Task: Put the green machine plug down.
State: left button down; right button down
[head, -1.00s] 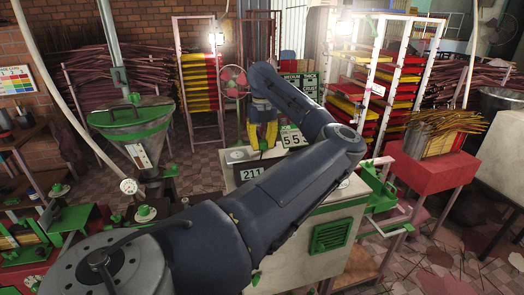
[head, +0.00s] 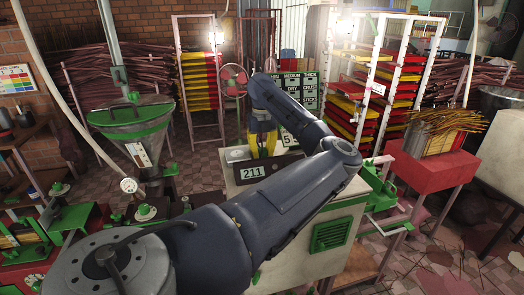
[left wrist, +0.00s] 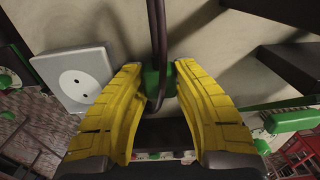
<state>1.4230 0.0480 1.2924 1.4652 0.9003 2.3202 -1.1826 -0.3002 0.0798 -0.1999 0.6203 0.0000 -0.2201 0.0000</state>
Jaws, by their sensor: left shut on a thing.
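My left gripper (head: 263,152) is over the pale cabinet top (head: 300,163), fingers pointing down. In the left wrist view its yellow fingers (left wrist: 161,75) are shut on the green machine plug (left wrist: 155,80), which sits between the fingertips. A dark cord (left wrist: 157,28) runs from the plug. I cannot tell whether the plug touches the surface. A grey socket plate (left wrist: 77,80) with two holes is beside the left finger, apart from the plug. My right gripper is not in view.
A number sign (head: 290,139) is behind my arm. A green hopper (head: 130,115) stands to the left, and a red stand (head: 434,170) to the right.

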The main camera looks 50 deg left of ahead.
aim_at(262, 149)
pick_arm(q)
jog(key=c, duration=1.1)
grip_release()
jog(key=shift+c, duration=0.2)
notch_tip(262, 149, up, 13)
jog(key=shift+r, duration=0.1)
